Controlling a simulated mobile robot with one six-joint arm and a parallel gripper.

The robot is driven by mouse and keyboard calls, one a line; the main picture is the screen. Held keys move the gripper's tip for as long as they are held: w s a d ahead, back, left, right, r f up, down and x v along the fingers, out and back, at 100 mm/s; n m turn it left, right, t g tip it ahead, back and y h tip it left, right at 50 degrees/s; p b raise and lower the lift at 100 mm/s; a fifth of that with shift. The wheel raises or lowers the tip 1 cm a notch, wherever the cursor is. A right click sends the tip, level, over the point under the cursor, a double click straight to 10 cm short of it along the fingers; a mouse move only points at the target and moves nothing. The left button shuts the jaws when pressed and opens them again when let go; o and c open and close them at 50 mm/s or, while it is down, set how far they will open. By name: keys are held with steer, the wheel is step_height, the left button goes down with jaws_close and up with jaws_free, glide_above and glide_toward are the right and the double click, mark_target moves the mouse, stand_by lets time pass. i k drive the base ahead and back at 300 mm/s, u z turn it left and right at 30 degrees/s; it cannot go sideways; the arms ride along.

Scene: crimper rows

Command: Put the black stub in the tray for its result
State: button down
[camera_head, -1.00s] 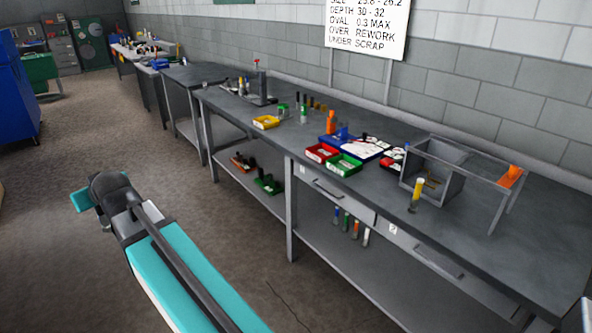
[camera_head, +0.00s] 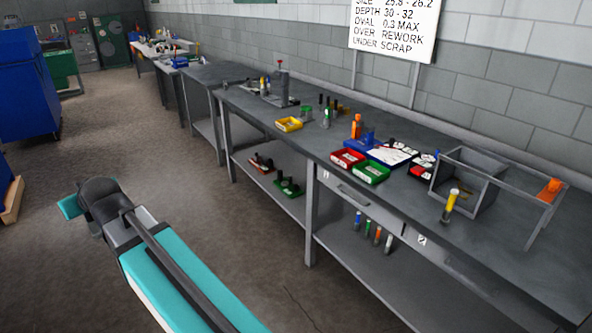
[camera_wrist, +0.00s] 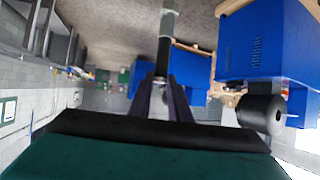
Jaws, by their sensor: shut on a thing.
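My gripper (camera_wrist: 162,84) shows in the wrist view with its dark fingers closed on the black stub (camera_wrist: 164,55). The stub sticks out beyond the fingertips, with a pale grey end piece at its far end. It is held over the floor, away from the bench. The head view shows only my teal arm, not the gripper or the held stub.
A wall sign (camera_head: 395,28) gives size, depth and oval limits, with "over rework, under scrap". A grey open frame (camera_head: 466,181), a yellow-topped stub (camera_head: 451,205) and a blue holder (camera_head: 366,140) stand on the bench (camera_head: 253,124). Blue cabinets (camera_head: 28,90) stand left. The floor between is clear.

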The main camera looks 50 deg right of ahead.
mark_target(371, 174)
steer(key=i, duration=1.3)
steer(key=z, duration=0.6)
